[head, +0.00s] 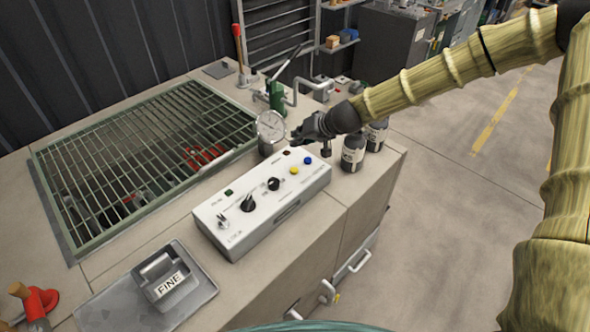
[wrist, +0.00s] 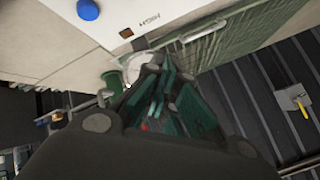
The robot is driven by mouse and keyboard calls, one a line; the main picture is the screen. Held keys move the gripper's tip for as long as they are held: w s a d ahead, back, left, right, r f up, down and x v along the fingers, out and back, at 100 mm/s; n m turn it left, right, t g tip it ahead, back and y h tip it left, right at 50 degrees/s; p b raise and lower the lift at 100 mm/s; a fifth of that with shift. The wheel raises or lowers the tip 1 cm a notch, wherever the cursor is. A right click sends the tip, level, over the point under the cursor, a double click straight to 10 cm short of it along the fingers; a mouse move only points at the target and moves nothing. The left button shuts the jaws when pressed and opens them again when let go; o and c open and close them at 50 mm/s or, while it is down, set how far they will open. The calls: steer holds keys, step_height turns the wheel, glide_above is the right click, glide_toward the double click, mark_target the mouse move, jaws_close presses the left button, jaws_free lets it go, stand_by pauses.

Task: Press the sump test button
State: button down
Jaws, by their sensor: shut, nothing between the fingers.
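A white control box (head: 262,208) lies on the bench with two black knobs, a small switch, a yellow button (head: 294,171) and a blue button (head: 308,160). The blue button also shows at the top of the wrist view (wrist: 88,9). A small dark red lamp or window (head: 287,153) sits near the box's far edge. The lettering is too small to tell which one is the sump test button. My gripper (head: 298,138) is shut and empty, just above and beyond the far right end of the box. In the wrist view its dark fingers (wrist: 158,85) point past the box edge.
A round gauge (head: 271,127) stands close left of my gripper. Dark canisters (head: 353,153) stand to its right. A green grating (head: 150,165) covers the pit at left. A tray (head: 120,305) with a block marked FINE lies in front.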

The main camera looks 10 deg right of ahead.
steer(key=f, duration=0.1)
steer(key=w+f+b, duration=0.1)
steer(key=f, duration=0.1)
steer(key=f+b, duration=0.1)
steer(key=shift+w+f, duration=0.25)
steer(key=shift+f, duration=0.15)
steer(key=shift+s+f+b, duration=0.2)
steer(key=shift+s+b, duration=0.1)
steer(key=shift+b, duration=0.1)
steer(key=b, duration=0.3)
glide_above(296, 167)
step_height(296, 167, down, 4)
steer(key=shift+f, duration=0.1)
steer(key=shift+s+f, duration=0.1)
steer(key=shift+s, duration=0.05)
steer(key=shift+f, duration=0.2)
steer(key=shift+f+b, duration=0.25)
steer(key=shift+b, duration=0.3)
